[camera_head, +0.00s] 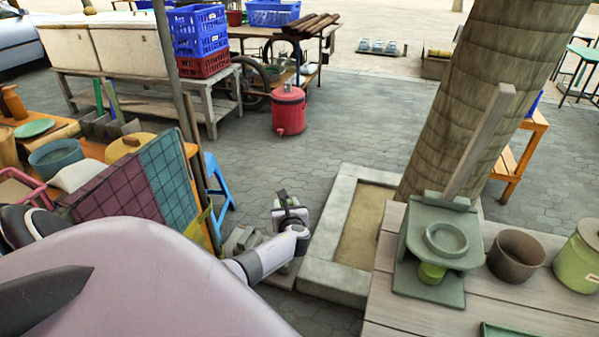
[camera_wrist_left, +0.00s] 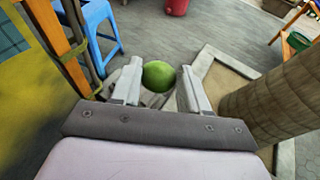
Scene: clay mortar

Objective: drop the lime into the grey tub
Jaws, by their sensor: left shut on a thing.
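The green lime (camera_wrist_left: 160,75) sits between the two fingers of my left gripper (camera_wrist_left: 160,92) in the left wrist view. The gripper is shut on it. In the head view my left gripper (camera_head: 290,208) is in the middle, in front of the paved ground, and the lime does not show there. A blue-grey round tub (camera_head: 55,157) stands on the cluttered table at the left. A brownish-grey round pot (camera_head: 516,254) stands on the plank table at the right. I cannot tell which is the grey tub. My right gripper is not in view.
A grey-green stand with a ring (camera_head: 446,239) and a green lidded pot (camera_head: 580,255) share the plank table (camera_head: 400,325). A stone-edged planter (camera_head: 325,255) and a leaning trunk (camera_head: 480,90) are right of my left gripper. A blue stool (camera_head: 216,185) is left of it.

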